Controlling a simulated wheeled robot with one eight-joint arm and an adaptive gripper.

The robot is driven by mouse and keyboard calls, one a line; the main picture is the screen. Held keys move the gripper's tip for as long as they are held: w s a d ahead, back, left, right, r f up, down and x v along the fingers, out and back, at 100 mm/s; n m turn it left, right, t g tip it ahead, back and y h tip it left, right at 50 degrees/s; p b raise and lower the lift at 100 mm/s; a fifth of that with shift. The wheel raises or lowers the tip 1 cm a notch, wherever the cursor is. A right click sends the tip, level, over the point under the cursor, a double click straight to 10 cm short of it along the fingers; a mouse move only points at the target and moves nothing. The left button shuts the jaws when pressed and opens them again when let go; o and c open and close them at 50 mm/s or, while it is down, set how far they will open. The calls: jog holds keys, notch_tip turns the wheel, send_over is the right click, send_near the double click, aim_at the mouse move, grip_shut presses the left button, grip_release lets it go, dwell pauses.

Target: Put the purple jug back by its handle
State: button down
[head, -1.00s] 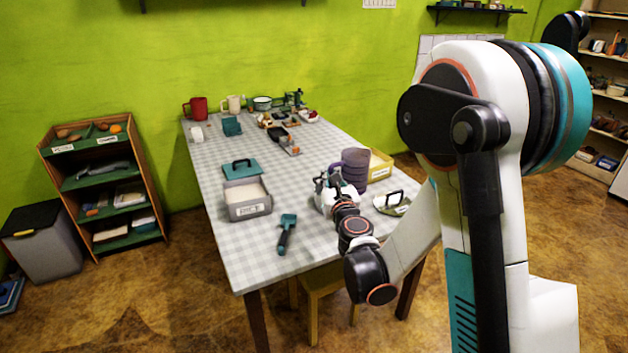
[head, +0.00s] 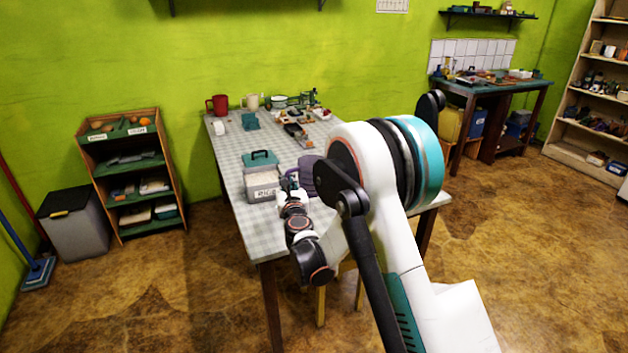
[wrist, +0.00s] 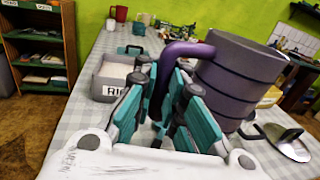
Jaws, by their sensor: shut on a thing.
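The purple jug (wrist: 238,78) is large in the wrist view, ribbed and roughly upright, with its curved handle (wrist: 184,52) toward my gripper (wrist: 163,92). My gripper is shut on the handle, with teal fingers on either side of it. In the head view, the jug (head: 306,172) shows only in part, behind my arm, beside my gripper (head: 289,182). I cannot tell whether the jug's base touches the table.
A grey labelled bin (wrist: 112,80) stands left of the jug on the checked table (head: 232,150). Mugs and small items stand at the far end.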

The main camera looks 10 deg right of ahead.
jog(key=w+a+f, duration=0.2)
jog(key=a+f, duration=0.1)
jog(key=a, duration=0.5)
jog(key=w+a+f, duration=0.2)
jog(key=a+f, duration=0.1)
jog(key=a, duration=0.5)
jog(key=shift+y+p, duration=0.4)
jog(key=shift+w+a, duration=0.1)
jog(key=shift+h, duration=0.3)
jog(key=shift+f+b, duration=1.1)
jog(key=shift+f, duration=2.15)
jog(key=shift+f, duration=0.8)
